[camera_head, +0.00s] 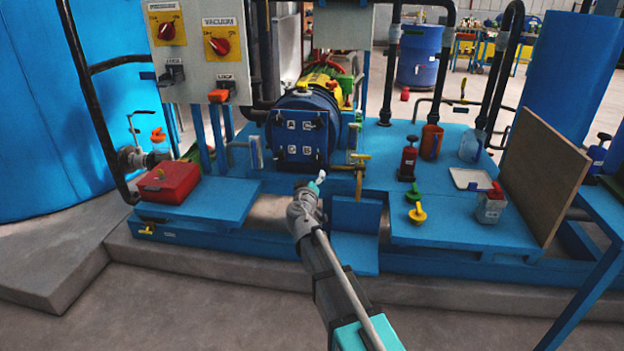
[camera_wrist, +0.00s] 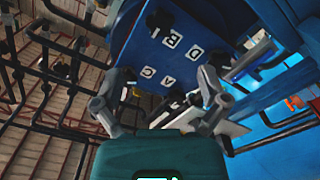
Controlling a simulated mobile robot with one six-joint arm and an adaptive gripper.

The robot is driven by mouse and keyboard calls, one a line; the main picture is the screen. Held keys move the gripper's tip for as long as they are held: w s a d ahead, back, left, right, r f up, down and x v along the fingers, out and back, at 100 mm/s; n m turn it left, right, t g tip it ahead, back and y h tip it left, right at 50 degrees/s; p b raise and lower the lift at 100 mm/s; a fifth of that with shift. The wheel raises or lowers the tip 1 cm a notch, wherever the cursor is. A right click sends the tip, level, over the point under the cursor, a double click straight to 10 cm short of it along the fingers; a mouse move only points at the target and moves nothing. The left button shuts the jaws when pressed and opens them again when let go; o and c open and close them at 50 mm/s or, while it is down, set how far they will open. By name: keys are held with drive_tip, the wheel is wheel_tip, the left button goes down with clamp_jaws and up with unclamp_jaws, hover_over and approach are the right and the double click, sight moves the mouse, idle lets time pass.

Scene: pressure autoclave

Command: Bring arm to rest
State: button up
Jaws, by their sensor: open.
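My arm reaches from the bottom of the head view toward the blue autoclave (camera_head: 303,132), whose front door carries letter labels. My gripper (camera_head: 319,178) is at the arm's far end, in front of and just below the door. In the wrist view my gripper (camera_wrist: 160,110) has its two fingers spread apart, with nothing held between them. The autoclave door (camera_wrist: 178,50) fills the middle of that view beyond the fingers, tilted in the picture. I cannot tell the exact gap between the fingers and the door.
A red box (camera_head: 168,182) sits left on the blue bench. A brown board (camera_head: 541,172) leans there. The floor in front is clear.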

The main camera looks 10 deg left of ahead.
sight(392, 234)
drive_tip(key=s+d+f+m+g+h, duration=0.2)
drive_tip(key=s+d+f+g, duration=0.1)
drive_tip(key=d, duration=0.5)
drive_tip(key=s+d+f+m+g+h, duration=0.2)
drive_tip(key=s+d+f+g, duration=0.1)
drive_tip(key=d, duration=0.5)
drive_tip(key=s+d+f+m+g+h, duration=0.1)
drive_tip(key=s+d+f+m+g, duration=0.1)
drive_tip(key=d, duration=0.6)
drive_tip(key=shift+s+f+m+g+h, duration=0.25)
drive_tip(key=shift+s+f, duration=0.2)
drive_tip(key=shift+f, duration=0.25)
drive_tip(key=shift+s+f+m+g+h, duration=0.15)
drive_tip(key=shift+s+f+g, duration=0.25)
drive_tip(key=shift+f, duration=0.25)
drive_tip(key=s+d+f+g+y+p, duration=0.1)
drive_tip(key=s+d+f+g+y, duration=0.2)
drive_tip(key=s, duration=0.7)
drive_tip(key=s+d+f+g+y, duration=0.1)
drive_tip(key=s+f+g+y, duration=0.25)
drive_tip(key=s+g, duration=0.45)
wheel_tip(392, 234, up, 36)
drive_tip(key=s+t+p, duration=0.1)
drive_tip(key=t+p, duration=0.1)
drive_tip(key=p, duration=3.4)
drive_tip(key=shift+s+d+r+p, duration=0.2)
drive_tip(key=shift+s+p, duration=0.1)
drive_tip(key=shift+p, duration=0.1)
